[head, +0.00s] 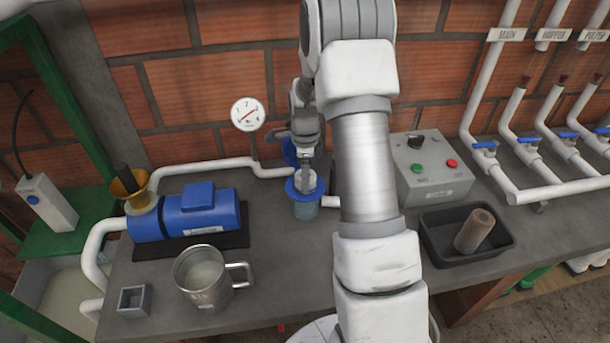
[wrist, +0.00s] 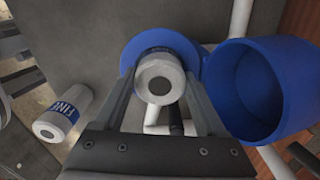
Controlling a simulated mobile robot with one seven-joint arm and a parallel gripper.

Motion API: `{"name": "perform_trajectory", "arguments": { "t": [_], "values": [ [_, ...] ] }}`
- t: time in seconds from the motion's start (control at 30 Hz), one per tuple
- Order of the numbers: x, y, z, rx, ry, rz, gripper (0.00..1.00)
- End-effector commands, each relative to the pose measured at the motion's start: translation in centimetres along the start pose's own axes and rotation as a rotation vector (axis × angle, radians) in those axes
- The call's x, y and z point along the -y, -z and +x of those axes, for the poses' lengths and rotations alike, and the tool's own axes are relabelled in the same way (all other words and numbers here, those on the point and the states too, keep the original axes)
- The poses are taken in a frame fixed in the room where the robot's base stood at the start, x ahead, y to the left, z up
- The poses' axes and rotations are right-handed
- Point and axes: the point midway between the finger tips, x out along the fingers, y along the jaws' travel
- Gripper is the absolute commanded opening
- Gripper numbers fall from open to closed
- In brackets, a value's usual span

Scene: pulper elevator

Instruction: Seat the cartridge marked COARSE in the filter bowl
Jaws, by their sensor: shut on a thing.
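My gripper (head: 307,170) points down over the filter bowl and is shut on a white cartridge (wrist: 160,80). The cartridge has a dark centre hole and a dark blue band; no word on it is readable. The filter bowl (head: 305,210) is clear with a blue rim, which shows behind the cartridge in the wrist view (wrist: 133,52). The cartridge lines up roughly with the rim; how deep it sits is hidden. A second white cartridge, marked FINE (wrist: 63,113), lies on its side at left in the wrist view.
A blue open cup-shaped cap (wrist: 262,90) is close beside the bowl. A blue pump (head: 185,218) and steel mug (head: 207,278) stand left. A control box (head: 430,168) and black tray (head: 440,252) with a brown cylinder (head: 474,231) are right. White pipes flank the bowl.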

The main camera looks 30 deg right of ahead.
Motion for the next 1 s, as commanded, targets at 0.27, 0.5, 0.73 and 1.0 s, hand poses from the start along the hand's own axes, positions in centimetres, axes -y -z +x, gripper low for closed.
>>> {"name": "perform_trajectory", "arguments": {
  "t": [0.27,0.5,0.73,1.0],
  "values": [
    [0.0,0.0,0.2,0.0,0.0,0.0,1.0],
    [0.0,0.0,-0.1,0.0,0.0,0.0,1.0],
    [0.1,-0.1,-3.4,0.001,0.005,-0.001,1.0],
    [0.1,0.0,-9.2,0.0,0.003,-0.001,1.0]
  ]
}}
